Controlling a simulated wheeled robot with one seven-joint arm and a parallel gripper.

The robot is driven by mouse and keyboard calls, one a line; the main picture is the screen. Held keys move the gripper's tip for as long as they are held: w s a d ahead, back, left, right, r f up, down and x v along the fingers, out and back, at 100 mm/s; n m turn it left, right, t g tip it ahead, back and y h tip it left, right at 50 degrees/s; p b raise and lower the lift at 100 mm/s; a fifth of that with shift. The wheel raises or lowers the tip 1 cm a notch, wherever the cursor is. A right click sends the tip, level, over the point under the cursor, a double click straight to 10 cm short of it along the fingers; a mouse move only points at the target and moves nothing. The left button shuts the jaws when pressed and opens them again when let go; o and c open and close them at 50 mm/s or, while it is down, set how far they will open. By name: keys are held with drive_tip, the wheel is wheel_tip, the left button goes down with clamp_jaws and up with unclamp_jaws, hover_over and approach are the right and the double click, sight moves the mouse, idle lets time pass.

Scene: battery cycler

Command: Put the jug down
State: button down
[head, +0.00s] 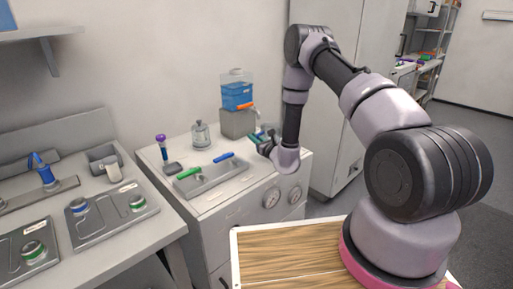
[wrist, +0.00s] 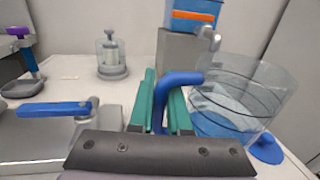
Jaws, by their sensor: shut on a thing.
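The jug (wrist: 245,95) is a clear vessel with black rings, blue at its lower part, and a blue handle (wrist: 180,78). It stands out at the right of the wrist view. My gripper (wrist: 163,92) has green fingers, which are shut on the blue handle. In the head view my gripper (head: 262,136) is over the right part of the white cabinet top, in front of the dispenser; the jug is mostly hidden there by my wrist. Whether the jug's bottom touches the top I cannot tell.
A dispenser with a blue tank (head: 237,95) and orange tap stands on a grey block behind. A glass jar (head: 201,135) stands left of it. A grey tray with green and blue handles (head: 212,180) lies in front. Gauges (head: 271,197) are on the cabinet front.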

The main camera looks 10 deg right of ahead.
drive_tip(key=shift+f, duration=2.05)
drive_tip(key=c, duration=0.9)
unclamp_jaws()
drive_tip(key=shift+f, duration=0.15)
